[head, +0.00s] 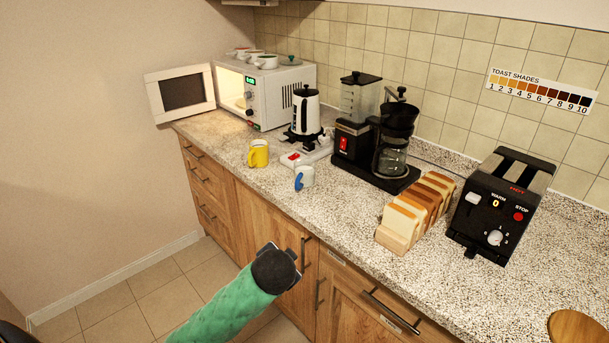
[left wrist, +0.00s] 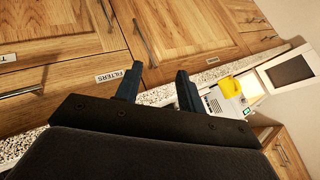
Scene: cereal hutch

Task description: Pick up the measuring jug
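I cannot pick out a measuring jug for certain in either view. A clear container with a dark lid (head: 360,98) stands at the back of the black coffee maker (head: 346,148), and a glass carafe (head: 391,160) sits in its front. My left gripper (head: 297,257), on the green-sleeved arm, is in front of the cabinet doors, below the counter edge and apart from everything on the counter. In the left wrist view its two fingers (left wrist: 158,86) are spread with nothing between them. My right gripper is not in view.
The counter (head: 335,215) holds a yellow mug (head: 258,154), a white mug with blue handle (head: 305,177), a kettle (head: 305,112), sliced bread in a rack (head: 418,210) and a toaster (head: 500,205). The microwave (head: 275,97) stands with its door (head: 182,92) open. Counter front is partly clear.

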